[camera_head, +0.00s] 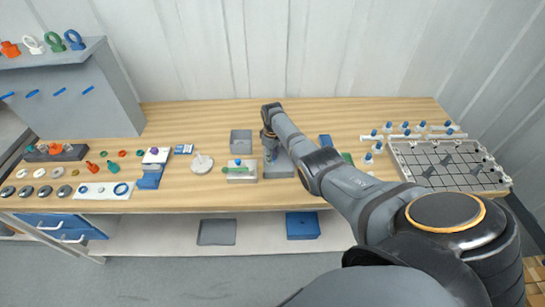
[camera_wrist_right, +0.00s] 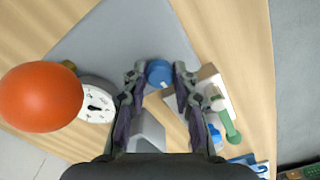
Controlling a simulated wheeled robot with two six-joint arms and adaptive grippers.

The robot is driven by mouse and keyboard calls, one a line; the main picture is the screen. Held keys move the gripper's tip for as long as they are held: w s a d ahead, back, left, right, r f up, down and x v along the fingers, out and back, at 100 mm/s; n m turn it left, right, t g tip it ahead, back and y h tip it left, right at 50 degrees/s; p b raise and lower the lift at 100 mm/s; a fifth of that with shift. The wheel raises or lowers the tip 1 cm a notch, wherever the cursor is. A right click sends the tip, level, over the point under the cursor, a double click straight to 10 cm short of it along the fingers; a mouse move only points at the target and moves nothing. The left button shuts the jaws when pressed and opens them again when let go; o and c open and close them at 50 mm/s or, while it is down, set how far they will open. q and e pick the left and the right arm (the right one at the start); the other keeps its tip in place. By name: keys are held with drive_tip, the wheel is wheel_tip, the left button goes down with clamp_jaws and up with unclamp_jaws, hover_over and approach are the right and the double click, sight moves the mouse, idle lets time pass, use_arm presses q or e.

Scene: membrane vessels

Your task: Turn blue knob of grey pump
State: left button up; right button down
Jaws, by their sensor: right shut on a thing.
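The grey pump (camera_head: 280,167) stands on the wooden bench near the middle in the head view, partly hidden by my right arm. In the right wrist view its grey base (camera_wrist_right: 110,45) is large. The blue knob (camera_wrist_right: 159,73) sits between the fingertips of my right gripper (camera_wrist_right: 155,72). My right gripper (camera_head: 269,147) points down over the pump and is shut on the knob, one finger on each side. A white dial gauge (camera_wrist_right: 97,103) and an orange ball (camera_wrist_right: 41,97) show left of the fingers in the wrist view. My left gripper is not in view.
A grey open box (camera_head: 241,142) and a white block with a green handle (camera_head: 240,171) stand just left of the pump. A grey grid rack (camera_head: 445,166) is at the right, with several blue-topped fittings (camera_head: 388,127) behind it. The rear bench strip is clear.

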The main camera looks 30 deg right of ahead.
idle(0.4)
drive_tip(key=c, duration=1.1)
unclamp_jaws()
drive_tip(key=shift+o, duration=0.2)
wheel_tip(320, 180, up, 12)
drive_tip(key=shift+f, duration=0.1)
